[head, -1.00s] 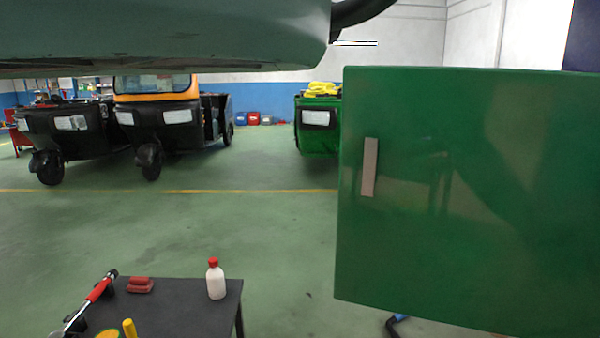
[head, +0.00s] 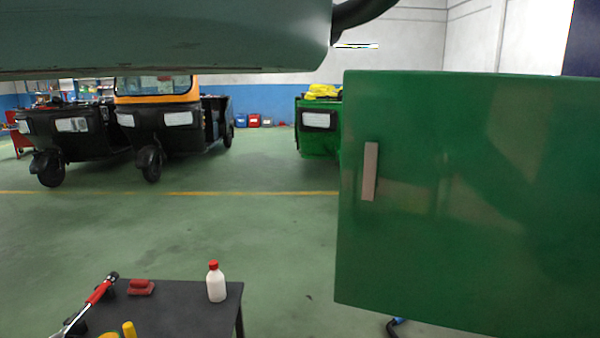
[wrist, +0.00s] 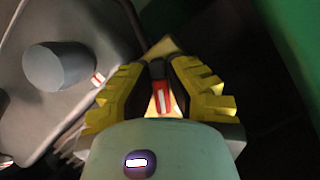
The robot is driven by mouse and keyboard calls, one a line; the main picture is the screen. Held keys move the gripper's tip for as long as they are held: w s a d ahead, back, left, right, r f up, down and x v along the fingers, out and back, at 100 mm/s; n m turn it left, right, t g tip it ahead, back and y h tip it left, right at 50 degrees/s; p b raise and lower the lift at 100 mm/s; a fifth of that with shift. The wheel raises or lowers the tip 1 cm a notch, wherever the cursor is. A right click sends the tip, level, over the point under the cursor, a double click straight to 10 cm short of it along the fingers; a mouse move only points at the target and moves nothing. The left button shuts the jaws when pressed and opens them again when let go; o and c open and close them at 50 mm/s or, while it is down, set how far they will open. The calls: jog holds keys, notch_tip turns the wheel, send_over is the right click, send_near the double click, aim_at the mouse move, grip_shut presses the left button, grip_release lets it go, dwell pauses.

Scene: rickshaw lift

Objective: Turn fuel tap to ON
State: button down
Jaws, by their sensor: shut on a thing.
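The fuel tap (wrist: 161,98) shows in the wrist view as a small red lever with a white stripe and a dark upper end. It points down in the picture. My gripper (wrist: 158,68) has yellow ridged fingers, one on each side of the tap, and is shut on it. The base of the tap is partly hidden between the fingers. Neither the tap nor my gripper shows in the head view.
In the wrist view, a grey body with a round knob (wrist: 57,65) lies left and a green panel (wrist: 297,35) right. The head view shows a large green panel (head: 460,200), a dark table (head: 190,310) with a white bottle (head: 216,284), and parked rickshaws (head: 160,120).

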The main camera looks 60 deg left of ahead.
jog(key=n, duration=0.1)
jog(key=n+g+h, duration=0.1)
jog(key=n, duration=0.1)
jog(key=n+g+h+b, duration=0.1)
jog(key=shift+a+f+n, duration=0.1)
jog(key=shift+f+n, duration=0.2)
dwell(0.5)
jog(key=c, duration=1.4)
grip_release()
jog(key=o, duration=0.4)
jog(key=shift+w+r, duration=0.1)
jog(key=shift+r, duration=0.1)
jog(key=shift+r, duration=0.15)
jog(key=shift+f+v, duration=0.2)
jog(key=shift+v, duration=5.7)
